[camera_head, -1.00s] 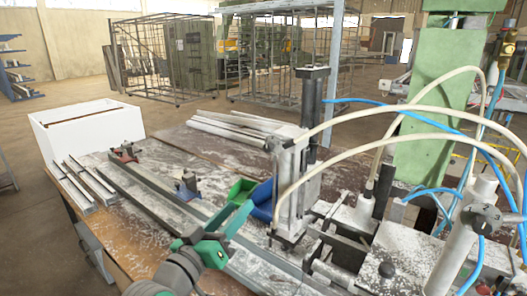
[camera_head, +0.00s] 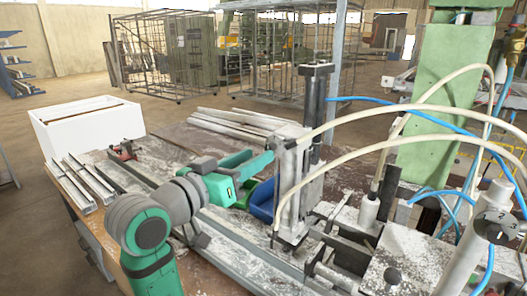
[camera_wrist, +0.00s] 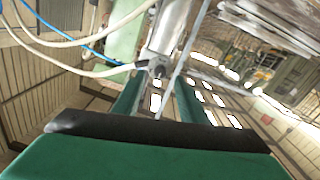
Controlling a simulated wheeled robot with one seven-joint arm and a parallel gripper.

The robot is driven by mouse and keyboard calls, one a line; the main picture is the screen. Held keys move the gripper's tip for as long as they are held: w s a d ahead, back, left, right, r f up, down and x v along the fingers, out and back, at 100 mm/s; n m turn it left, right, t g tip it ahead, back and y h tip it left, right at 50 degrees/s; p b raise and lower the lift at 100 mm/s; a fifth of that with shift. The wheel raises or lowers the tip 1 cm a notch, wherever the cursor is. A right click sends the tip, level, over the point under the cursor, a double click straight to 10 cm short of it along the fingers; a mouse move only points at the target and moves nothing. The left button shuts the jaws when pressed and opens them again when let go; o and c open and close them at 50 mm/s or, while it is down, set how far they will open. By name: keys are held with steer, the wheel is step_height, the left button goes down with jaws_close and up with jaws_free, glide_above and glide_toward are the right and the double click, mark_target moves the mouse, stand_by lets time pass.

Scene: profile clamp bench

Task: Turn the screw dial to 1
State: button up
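The screw dial (camera_head: 494,227) is a dark round disc with pale marks, on a tilted pale cylinder at the far right of the head view. Figures that look like 2 and 3 show on it; its exact setting is too small to read. My gripper (camera_head: 256,163) is green and stands well left of the dial, above the bench beside the clamp column, pointing right. In the wrist view its two green fingers (camera_wrist: 159,97) are apart with nothing between them. A silver cylinder with a dark round end shows beyond them; I cannot tell whether it is the dial's.
The upright metal clamp column (camera_head: 292,190) stands between my gripper and the dial. Beige hoses (camera_head: 415,108) and blue hoses arch across the right side. A green post (camera_head: 440,125) stands behind. A blue bin (camera_head: 262,203) sits below my gripper, and metal profiles (camera_head: 240,122) lie at the back.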

mark_target(267, 149)
steer(key=x, duration=0.4)
steer(key=shift+w, duration=0.2)
steer(key=shift+d, duration=0.15)
jaws_close()
